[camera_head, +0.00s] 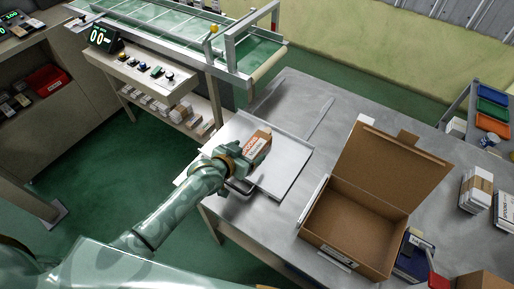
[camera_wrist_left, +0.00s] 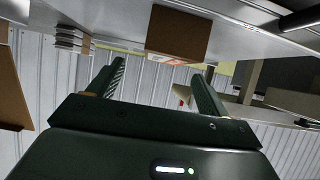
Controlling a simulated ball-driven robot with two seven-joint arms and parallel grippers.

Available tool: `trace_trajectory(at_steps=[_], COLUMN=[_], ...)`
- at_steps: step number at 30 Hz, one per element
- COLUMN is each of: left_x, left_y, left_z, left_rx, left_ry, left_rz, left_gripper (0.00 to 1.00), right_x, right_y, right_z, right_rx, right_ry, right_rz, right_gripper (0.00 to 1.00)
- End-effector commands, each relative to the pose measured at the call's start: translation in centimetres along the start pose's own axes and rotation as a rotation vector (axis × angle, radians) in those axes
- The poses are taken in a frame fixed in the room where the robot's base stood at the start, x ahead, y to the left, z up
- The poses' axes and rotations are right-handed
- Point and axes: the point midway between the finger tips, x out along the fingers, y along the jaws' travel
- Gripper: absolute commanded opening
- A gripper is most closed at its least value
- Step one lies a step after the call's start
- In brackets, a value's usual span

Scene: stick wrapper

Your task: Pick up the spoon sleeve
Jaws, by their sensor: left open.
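A small brown and white box with red print, which looks like the spoon sleeve (camera_head: 259,142), rests on the light grey tray (camera_head: 289,160) on the metal table. My left gripper (camera_head: 246,166) is at the near side of the box and partly hides it. In the left wrist view the picture is upside down. There the brown box (camera_wrist_left: 178,33) is ahead of the two spread fingers of my left gripper (camera_wrist_left: 162,78), with nothing seen between them. Whether a finger touches the box cannot be told. My right gripper is not in view.
An open cardboard box (camera_head: 350,215) stands on the table right of the tray. Dark blue boxes (camera_head: 413,255) and white packs (camera_head: 475,188) are farther right. A conveyor (camera_head: 180,25) with a metal frame is behind. The table behind the tray is mostly clear.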

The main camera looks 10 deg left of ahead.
Motion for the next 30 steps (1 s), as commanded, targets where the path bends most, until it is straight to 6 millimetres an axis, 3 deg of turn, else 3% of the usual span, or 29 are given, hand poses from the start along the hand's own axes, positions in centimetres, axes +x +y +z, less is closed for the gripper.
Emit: trace_trajectory(at_steps=[9,18,24,30], left_x=[4.6,5.2,5.2,5.2], left_y=[-0.6,-0.6,-0.6,-0.6], left_z=[0.1,-0.2,-0.2,-0.2], left_rx=[0.000,0.002,0.002,0.002], left_ry=[-0.001,0.000,0.000,-0.001], left_rz=[0.000,-0.001,-0.001,-0.001], left_gripper=[0.78,0.78,0.29,0.29], right_x=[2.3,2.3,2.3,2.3], right_y=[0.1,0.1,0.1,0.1], right_z=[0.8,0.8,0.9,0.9], right_rx=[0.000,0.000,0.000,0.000], right_ry=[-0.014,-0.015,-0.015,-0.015], right_rz=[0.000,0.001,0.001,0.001], right_gripper=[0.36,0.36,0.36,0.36])
